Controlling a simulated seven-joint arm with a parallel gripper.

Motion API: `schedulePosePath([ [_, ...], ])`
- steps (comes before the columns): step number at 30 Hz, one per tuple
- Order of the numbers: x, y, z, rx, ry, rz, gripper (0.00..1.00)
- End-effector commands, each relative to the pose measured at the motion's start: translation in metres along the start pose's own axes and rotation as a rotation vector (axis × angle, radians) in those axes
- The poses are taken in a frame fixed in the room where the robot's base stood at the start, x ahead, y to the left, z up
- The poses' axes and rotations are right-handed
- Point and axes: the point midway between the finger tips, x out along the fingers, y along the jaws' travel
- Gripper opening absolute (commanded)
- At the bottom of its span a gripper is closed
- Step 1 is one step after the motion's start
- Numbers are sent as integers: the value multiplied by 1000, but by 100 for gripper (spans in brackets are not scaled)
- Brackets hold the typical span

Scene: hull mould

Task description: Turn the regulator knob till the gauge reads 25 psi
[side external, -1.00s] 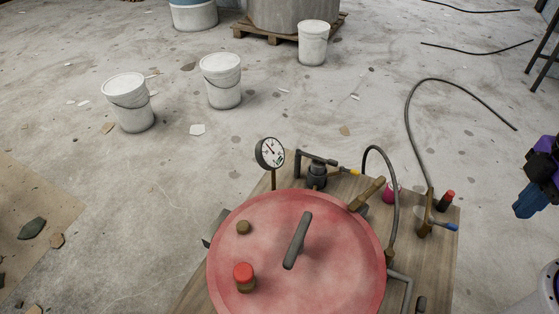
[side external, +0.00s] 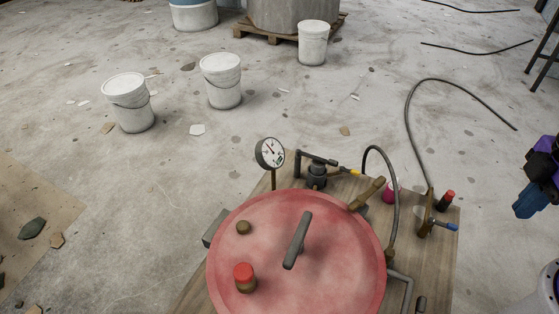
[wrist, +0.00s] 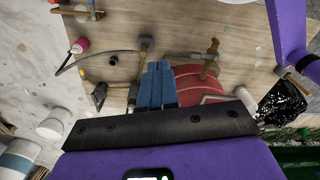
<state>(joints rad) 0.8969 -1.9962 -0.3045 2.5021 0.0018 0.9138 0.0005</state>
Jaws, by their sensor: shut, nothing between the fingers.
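The round white-faced gauge (side external: 270,153) stands on a thin brass stem behind the red pot lid (side external: 335,255). Its needle points to the upper left; the numbers are too small to read. A dark grey fitting with a round body (side external: 317,178), possibly the regulator and its knob, sits just right of the gauge. My gripper (side external: 528,207) is at the right edge of the side view, well apart from the gauge and fitting.
The lid carries a grey bar handle (side external: 298,240) and a red-capped fitting (side external: 243,276). A black hose (side external: 396,205), a blue-handled valve (side external: 444,225) and a pink container (side external: 391,194) stand on the wooden board's right side. White buckets (side external: 222,82) stand behind on open floor.

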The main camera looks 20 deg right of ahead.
Motion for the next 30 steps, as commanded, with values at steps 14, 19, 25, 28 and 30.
schedulePosePath([
  [14,-1,30,-90,-39,-10,2,72],
  [19,11,61,-160,-77,-16,2,72],
  [25,38,102,-235,-120,-22,2,72],
  [28,57,124,-268,-141,-25,1,72],
  [30,72,139,-289,-156,-27,0,72],
])
